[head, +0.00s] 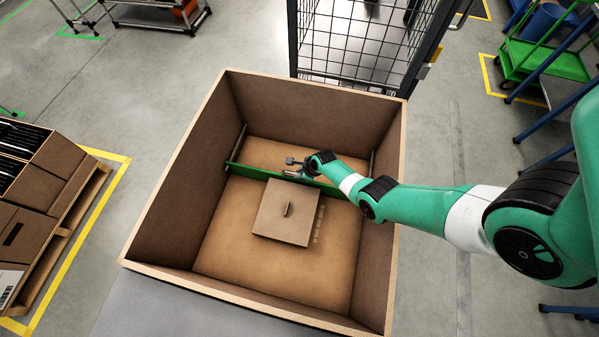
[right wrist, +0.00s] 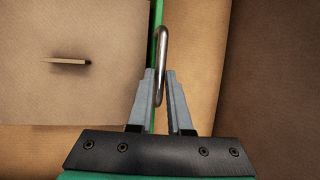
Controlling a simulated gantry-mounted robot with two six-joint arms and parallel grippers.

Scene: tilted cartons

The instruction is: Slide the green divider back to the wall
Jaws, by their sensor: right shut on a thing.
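The green divider (head: 255,174) stands across the inside of a large open cardboard carton (head: 168,228), apart from the carton's far wall (head: 300,117). My right gripper (head: 297,170) is at the divider near its middle. In the right wrist view the divider (right wrist: 153,45) shows as a thin green strip beside a metal loop handle (right wrist: 163,45). There my right gripper (right wrist: 161,85) has its two grey fingers on either side of the handle's near end, shut on it. My left gripper is not in view.
A square cardboard lid or box (head: 283,222) with a small upright tab (head: 288,209) lies on the carton floor on the near side of the divider. Floor between divider and far wall (head: 270,153) looks clear. A wire cage (head: 355,45) stands behind the carton.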

